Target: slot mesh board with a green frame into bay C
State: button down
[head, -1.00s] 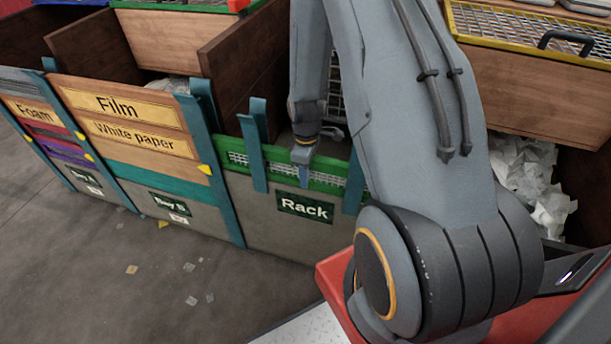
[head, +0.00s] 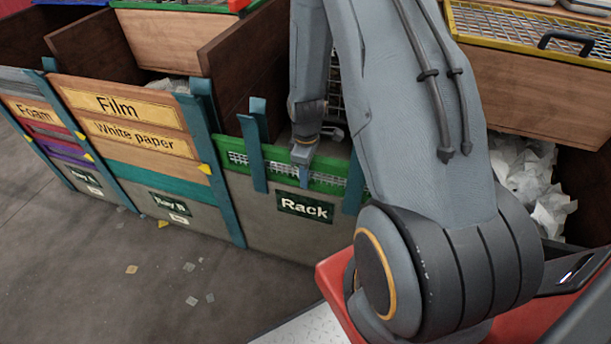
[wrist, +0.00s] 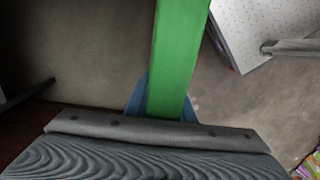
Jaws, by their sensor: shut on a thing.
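The mesh board with a green frame (head: 325,178) stands upright in the rack (head: 240,205), behind its teal posts, in the head view. My gripper (head: 302,155) is at the board's top edge, and my arm hides part of the board's right end. In the wrist view the green frame edge (wrist: 178,55) runs up from between the jaws (wrist: 163,122). My gripper is shut on this frame.
The bay with Film and White paper boards (head: 125,120) is left of the rack, with a Foam board (head: 28,110) farther left. A wooden bin with white paper (head: 530,180) is at right. The floor (head: 90,270) in front is open, with a few scraps.

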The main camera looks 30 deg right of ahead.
notch_tip(320, 180, up, 33)
jog(key=p, duration=2.3)
